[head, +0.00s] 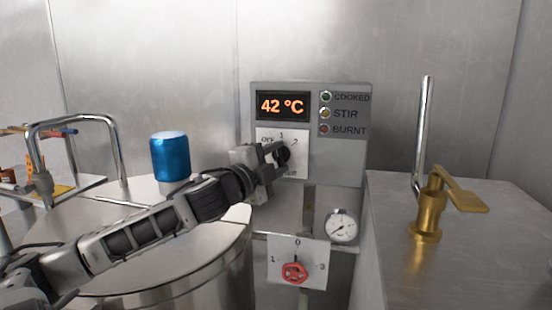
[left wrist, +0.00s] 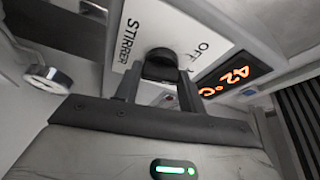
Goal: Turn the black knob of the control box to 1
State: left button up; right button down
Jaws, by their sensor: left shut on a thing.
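The grey control box (head: 345,160) stands at the back, with a lit display (head: 282,106) reading 42 °C. Below the display is a white dial plate (head: 296,170) with the marks OFF, 1 and 2. The black knob (head: 284,156) sits on this plate; it also shows in the left wrist view (left wrist: 160,64) beside the words STIRRER and OFF. My left gripper (head: 275,158) reaches in from the left and is shut on the knob, one finger on each side. It hides part of the knob and plate, and I cannot tell which mark the knob points to. My right gripper is out of view.
A steel vessel (head: 180,270) with a blue cylinder (head: 170,157) on its lid stands under my left arm. A red valve knob (head: 294,272) and a gauge (head: 342,226) are below the box. A brass tap (head: 427,215) stands on the right counter.

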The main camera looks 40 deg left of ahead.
pick_arm(q)
jog(key=shift+m+g+h, duration=0.3)
jog(key=shift+m+g, duration=0.1)
jog(key=shift+m, duration=0.8)
jog(key=o, duration=1)
jog(key=shift+s, duration=0.1)
